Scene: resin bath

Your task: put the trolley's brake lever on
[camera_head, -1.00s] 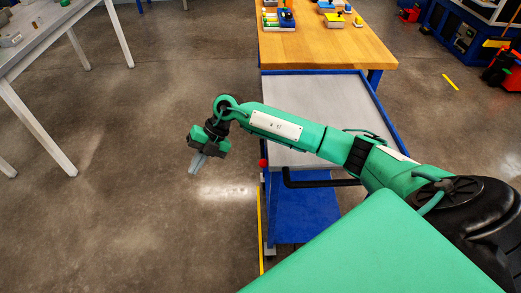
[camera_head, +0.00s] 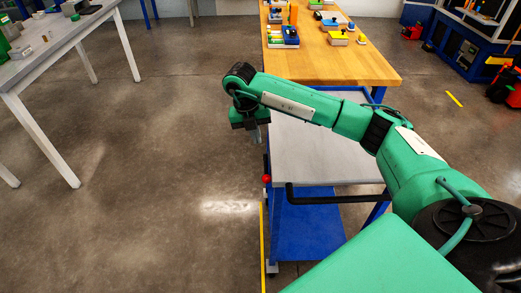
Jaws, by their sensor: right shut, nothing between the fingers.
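The trolley has a grey top (camera_head: 325,158) with blue edging, a blue lower shelf (camera_head: 308,228) and a black push handle (camera_head: 335,199) at its near end. A red knob (camera_head: 266,179), which looks like the end of the brake lever, shows at the trolley's near left corner. A dark bar runs up from it along the left side. My right gripper (camera_head: 257,134) is shut and empty, pointing down beside the trolley's left edge. It is above and beyond the red knob, apart from it in the picture. My left gripper is not in view.
A wooden workbench (camera_head: 345,65) with coloured parts stands directly beyond the trolley. A white table (camera_head: 50,50) is at the left. A blue cabinet (camera_head: 460,50) is at the far right. The floor left of the trolley is clear.

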